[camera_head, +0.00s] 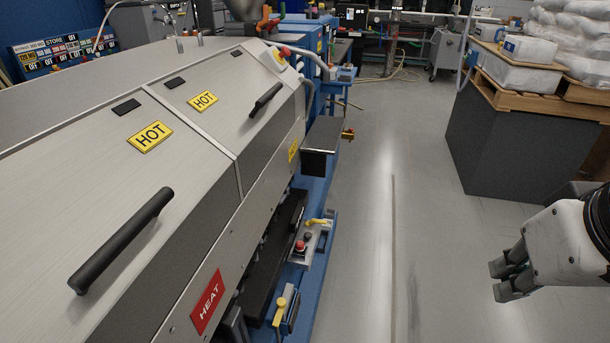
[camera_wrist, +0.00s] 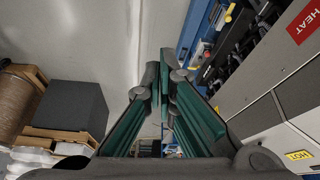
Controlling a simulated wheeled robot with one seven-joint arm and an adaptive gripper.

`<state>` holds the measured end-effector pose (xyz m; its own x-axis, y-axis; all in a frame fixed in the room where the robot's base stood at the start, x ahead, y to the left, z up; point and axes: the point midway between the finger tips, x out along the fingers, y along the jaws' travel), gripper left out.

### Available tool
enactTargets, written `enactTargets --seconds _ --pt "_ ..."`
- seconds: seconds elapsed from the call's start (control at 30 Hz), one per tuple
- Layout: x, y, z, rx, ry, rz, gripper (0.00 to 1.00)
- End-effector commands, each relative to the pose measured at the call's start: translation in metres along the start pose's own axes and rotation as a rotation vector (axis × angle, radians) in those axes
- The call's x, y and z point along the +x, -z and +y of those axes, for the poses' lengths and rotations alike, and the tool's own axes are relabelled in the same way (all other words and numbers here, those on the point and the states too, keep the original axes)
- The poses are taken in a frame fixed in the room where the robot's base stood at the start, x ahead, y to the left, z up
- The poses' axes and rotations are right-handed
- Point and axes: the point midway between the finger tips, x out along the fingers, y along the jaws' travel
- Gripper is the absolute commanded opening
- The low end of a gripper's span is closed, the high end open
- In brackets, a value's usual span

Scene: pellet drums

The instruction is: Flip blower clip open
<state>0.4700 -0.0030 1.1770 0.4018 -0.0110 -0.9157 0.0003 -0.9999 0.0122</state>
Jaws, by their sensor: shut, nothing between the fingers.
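No part is labelled as the blower clip, and I cannot tell which fitting it is. On the machine's blue lower frame, a yellow lever (camera_head: 318,222) sits above a small grey box with a red button (camera_head: 300,246). A second yellow-topped part (camera_head: 281,303) stands nearer, beside a blue bracket. A small brass-and-red fitting (camera_head: 348,134) sticks out from a grey box farther along. My gripper (camera_head: 500,281) is at the right over the open floor, well apart from the machine. Its fingers, also in the wrist view (camera_wrist: 165,82), are shut and empty.
The long grey machine (camera_head: 60,160) with black handles (camera_head: 122,240), yellow HOT labels (camera_head: 150,137) and a red HEAT label (camera_head: 207,301) fills the left. A dark block (camera_head: 510,150) and a wooden pallet (camera_head: 500,92) stand at the right. The floor aisle (camera_head: 390,240) between is clear.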

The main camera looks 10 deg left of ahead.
Motion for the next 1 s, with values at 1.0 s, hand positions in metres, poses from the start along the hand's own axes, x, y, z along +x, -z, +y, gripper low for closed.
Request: enactTargets --seconds 1.0 --pt "0.36 0.148 -0.183 -0.954 0.093 -0.14 0.0"
